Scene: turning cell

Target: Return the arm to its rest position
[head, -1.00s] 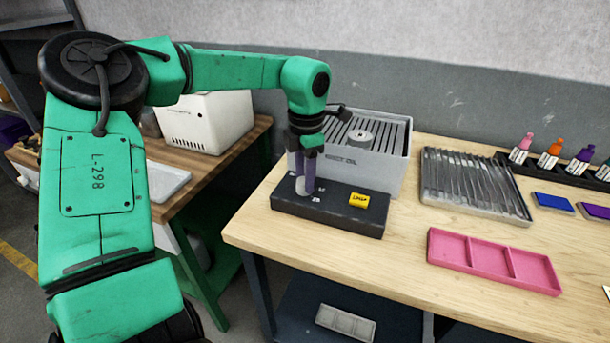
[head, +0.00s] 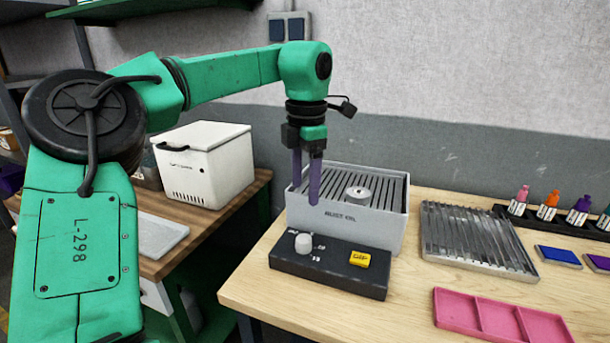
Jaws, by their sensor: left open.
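My left gripper (head: 306,178) hangs from my green left arm in the head view, its two purple fingers pointing down. It is open and empty, above and apart from the black control box (head: 330,273). The box carries a round white knob (head: 303,243) on its left and a yellow block-like button (head: 359,259) on its right. The fingers show in front of the left part of a grey slatted bin (head: 370,215) behind the box. My right gripper is not in view.
A metal ribbed tray (head: 478,240), a pink three-part tray (head: 500,318) and a black rack of small bottles (head: 561,228) are on the wooden table to the right. A white box (head: 205,165) stands on the left bench. Free air surrounds the gripper's upper side.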

